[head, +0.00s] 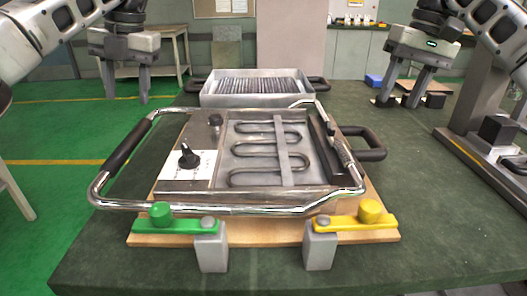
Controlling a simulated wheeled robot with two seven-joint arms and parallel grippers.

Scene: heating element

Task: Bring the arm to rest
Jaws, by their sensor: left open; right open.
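My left gripper (124,84) hangs at the upper left, fingers pointing down and apart, with nothing between them. My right gripper (402,90) hangs at the upper right with its fingers spread and empty, above the far right part of the table. The heating element (262,178), a looped dark tube, lies in the metal appliance (190,185) in the middle of the table. Both grippers are apart from the appliance.
The appliance has a chrome tube frame (225,208) and rests on a wooden board (275,238). A green clamp (160,222) and a yellow clamp (365,219) stand at the front. A metal tray with a grate (225,100) sits behind. Dark blocks (434,100) lie near the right gripper.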

